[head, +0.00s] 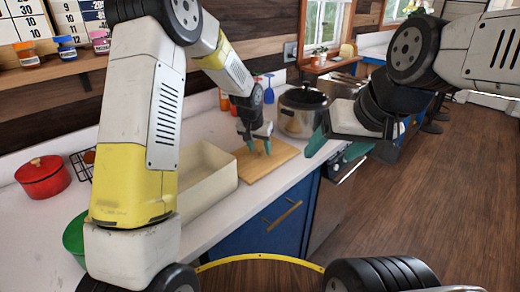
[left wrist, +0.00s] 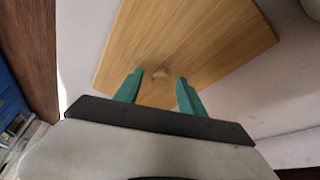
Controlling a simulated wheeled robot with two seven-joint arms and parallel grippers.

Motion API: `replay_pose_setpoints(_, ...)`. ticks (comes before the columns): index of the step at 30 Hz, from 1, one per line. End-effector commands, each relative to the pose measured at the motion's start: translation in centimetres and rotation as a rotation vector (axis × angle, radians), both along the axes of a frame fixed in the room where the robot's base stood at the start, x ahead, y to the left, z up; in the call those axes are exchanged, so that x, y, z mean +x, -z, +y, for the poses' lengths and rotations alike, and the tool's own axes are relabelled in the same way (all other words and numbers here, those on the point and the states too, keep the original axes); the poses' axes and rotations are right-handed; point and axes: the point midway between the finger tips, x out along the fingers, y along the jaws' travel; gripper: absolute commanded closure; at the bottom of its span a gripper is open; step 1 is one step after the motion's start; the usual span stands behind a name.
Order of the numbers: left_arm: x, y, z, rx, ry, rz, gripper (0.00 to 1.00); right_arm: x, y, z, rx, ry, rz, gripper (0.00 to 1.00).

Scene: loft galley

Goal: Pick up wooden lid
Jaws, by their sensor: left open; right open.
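The wooden lid (head: 282,154) is a flat, light-brown rectangular board lying on the pale counter, to the right of a cream box. My right gripper (head: 337,147) is open and empty, in front of the counter's right part.
A cream open box (head: 208,203) stands left of the lid. A steel pot with a dark lid (head: 302,119) stands behind it to the right. A red pot (head: 43,178) and a green bowl (head: 74,238) are at the left. Open floor (head: 430,210) lies at the right.

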Motion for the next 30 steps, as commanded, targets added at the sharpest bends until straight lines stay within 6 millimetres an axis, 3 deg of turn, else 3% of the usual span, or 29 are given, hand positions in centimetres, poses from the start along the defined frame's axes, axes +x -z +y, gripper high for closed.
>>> replay_pose_setpoints(5, 0.0, 0.0, 0.0, 0.000, 0.000, -0.001, 0.53, 0.0, 0.0, 0.0, 0.000, 0.000, 0.000, 0.30)
replay_pose_setpoints(12, 0.0, 0.0, 0.0, 0.000, 0.000, 0.000, 0.98, 0.0, 0.0, 0.0, 0.000, 0.000, 0.000, 0.30)
replay_pose_setpoints(13, 0.0, 0.0, 0.0, 0.000, 0.000, 0.000, 1.00, 0.0, 0.0, 0.0, 0.000, 0.000, 0.000, 0.30)
replay_pose_setpoints(24, 0.0, -0.3, 0.0, -0.001, 0.000, -0.002, 1.00, 0.0, 0.0, 0.0, 0.000, 0.000, 0.000, 0.30)
replay_pose_setpoints(30, 0.1, -3.1, 0.0, -0.002, 0.001, -0.006, 1.00, 0.0, 0.0, 0.0, 0.000, 0.000, 0.000, 0.30)
